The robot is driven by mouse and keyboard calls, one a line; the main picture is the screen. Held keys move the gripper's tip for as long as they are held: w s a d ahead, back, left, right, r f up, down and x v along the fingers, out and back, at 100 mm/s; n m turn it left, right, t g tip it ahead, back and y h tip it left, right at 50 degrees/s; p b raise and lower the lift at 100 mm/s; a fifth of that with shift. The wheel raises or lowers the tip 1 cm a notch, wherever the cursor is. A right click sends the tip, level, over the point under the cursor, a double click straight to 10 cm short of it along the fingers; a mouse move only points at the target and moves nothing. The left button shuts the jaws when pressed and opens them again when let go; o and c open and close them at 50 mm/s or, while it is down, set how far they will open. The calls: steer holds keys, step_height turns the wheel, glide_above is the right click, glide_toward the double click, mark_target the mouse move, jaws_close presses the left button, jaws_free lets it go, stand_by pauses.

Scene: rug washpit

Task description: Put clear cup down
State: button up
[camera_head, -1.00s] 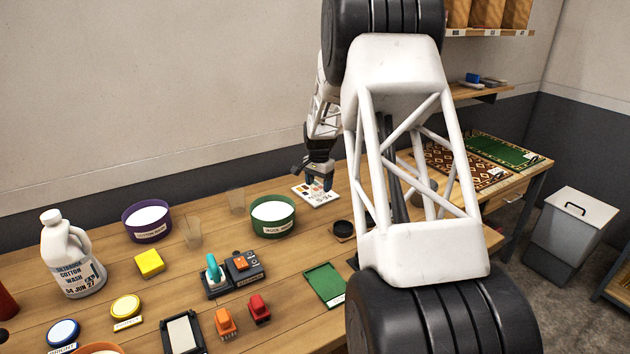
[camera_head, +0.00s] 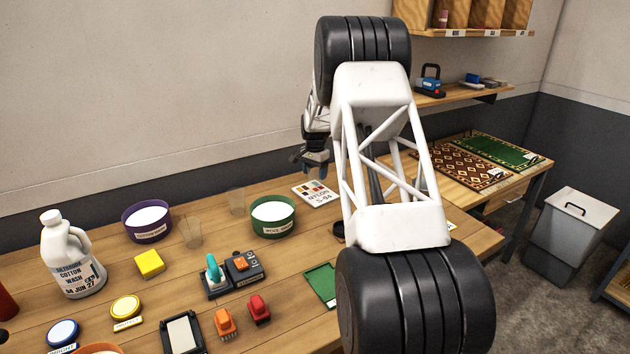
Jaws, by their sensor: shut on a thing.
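My gripper (camera_head: 317,172) is in the air just above the white card with colour patches (camera_head: 319,194), at the back of the wooden table. It is small and partly dark in this view. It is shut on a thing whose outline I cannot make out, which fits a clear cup. Two other clear cups stand upright on the table, one (camera_head: 191,232) between the purple bowl and the green bowl, the other (camera_head: 236,201) farther back beside the green bowl. My gripper is apart from both.
A purple bowl (camera_head: 147,222) and a green bowl (camera_head: 273,216) hold white contents. My arm hides part of the table's right side.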

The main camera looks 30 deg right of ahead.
mark_target(315, 179)
steer(key=shift+f, duration=1.8)
steer(key=shift+f, duration=0.15)
steer(key=o, duration=0.9)
steer(key=shift+r, duration=0.2)
step_height(315, 179, up, 12)
steer(key=shift+a, duration=0.1)
